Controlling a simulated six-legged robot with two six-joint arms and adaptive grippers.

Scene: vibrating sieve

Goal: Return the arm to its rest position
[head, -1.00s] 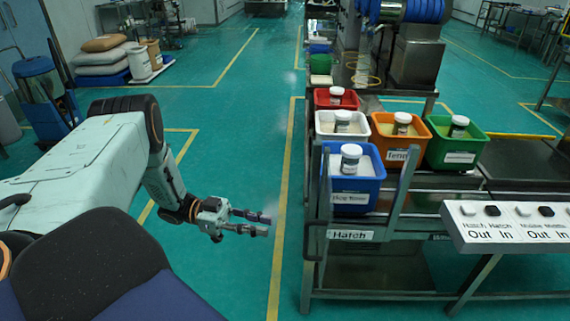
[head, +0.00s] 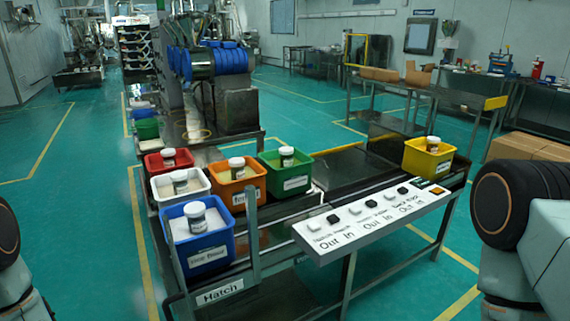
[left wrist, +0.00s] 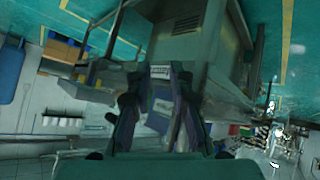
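My left gripper (left wrist: 157,118) shows in the left wrist view with its two dark fingers apart and nothing between them. It is outside the head view, where only a dark, rounded part of my left arm (head: 8,250) shows at the left edge. In the left wrist view, a grey metal structure (left wrist: 192,50) and a small white label (left wrist: 160,72) lie beyond the fingers, and the floor looks tilted. A pale and black part of my right arm (head: 525,225) fills the right edge of the head view. My right gripper is not in view.
A metal bench holds blue (head: 197,245), white (head: 160,193), red (head: 153,162), orange (head: 238,188) and green (head: 290,177) bins with jars. A button panel (head: 372,220) runs along its front. A yellow bin (head: 428,158) stands further right. Green floor is open at left.

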